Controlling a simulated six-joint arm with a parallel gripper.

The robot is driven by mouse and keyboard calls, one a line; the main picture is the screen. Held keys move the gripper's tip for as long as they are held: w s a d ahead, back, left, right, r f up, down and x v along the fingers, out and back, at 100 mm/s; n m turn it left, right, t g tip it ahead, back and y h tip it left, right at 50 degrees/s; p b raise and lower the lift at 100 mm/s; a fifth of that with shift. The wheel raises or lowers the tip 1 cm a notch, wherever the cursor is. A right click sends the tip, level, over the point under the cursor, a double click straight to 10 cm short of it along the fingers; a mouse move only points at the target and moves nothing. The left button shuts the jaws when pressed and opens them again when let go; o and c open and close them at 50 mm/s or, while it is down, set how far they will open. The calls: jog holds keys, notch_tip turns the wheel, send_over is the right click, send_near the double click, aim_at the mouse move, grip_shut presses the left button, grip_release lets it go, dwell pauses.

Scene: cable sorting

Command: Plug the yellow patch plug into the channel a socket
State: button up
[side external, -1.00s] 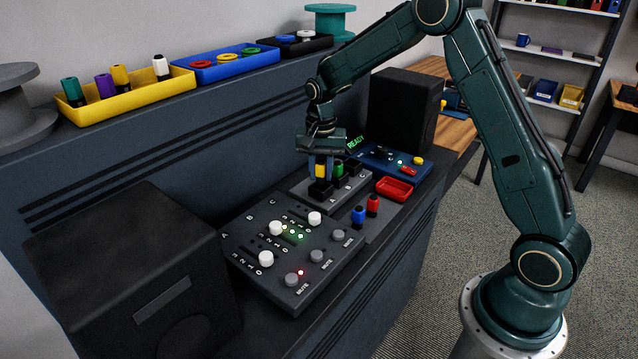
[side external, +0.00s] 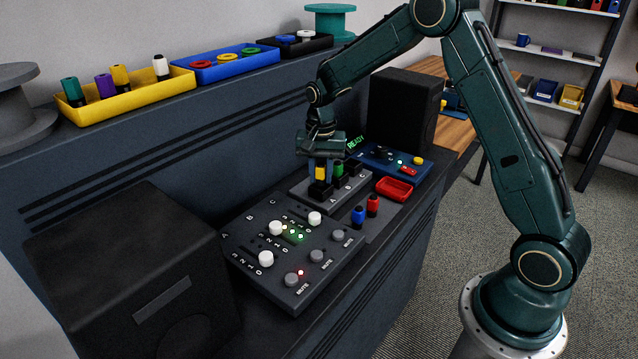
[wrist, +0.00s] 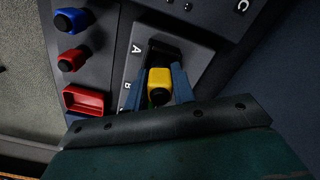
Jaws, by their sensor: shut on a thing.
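The yellow patch plug (side external: 320,173) is upright between the blue fingers of my gripper (side external: 320,168). In the wrist view the yellow plug (wrist: 158,86) sits between both fingers of my gripper (wrist: 159,93), which is shut on it. The plug is directly over the black channel A socket (side external: 320,190), beside the letter A, and its lower end meets the socket in the picture. I cannot tell how deep it sits. The socket also shows in the wrist view (wrist: 165,48), partly hidden by the plug and fingers.
A green plug (side external: 338,169) stands in the neighbouring B socket, close to my fingers. Blue (side external: 358,215) and red (side external: 373,205) plugs stand in front. A red tray (side external: 394,188), a fader panel (side external: 300,270) and a blue panel (side external: 385,160) surround the socket block.

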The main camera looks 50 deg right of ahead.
jog(key=shift+f, duration=0.6)
dwell(0.4)
jog(key=o, duration=1.5)
jog(key=shift+s+f, duration=0.2)
jog(key=shift+d+r, duration=0.1)
jog(key=shift+d, duration=0.05)
jog(key=shift+w+r, duration=0.2)
jog(key=shift+r, duration=3.45)
jog(key=shift+c, duration=0.3)
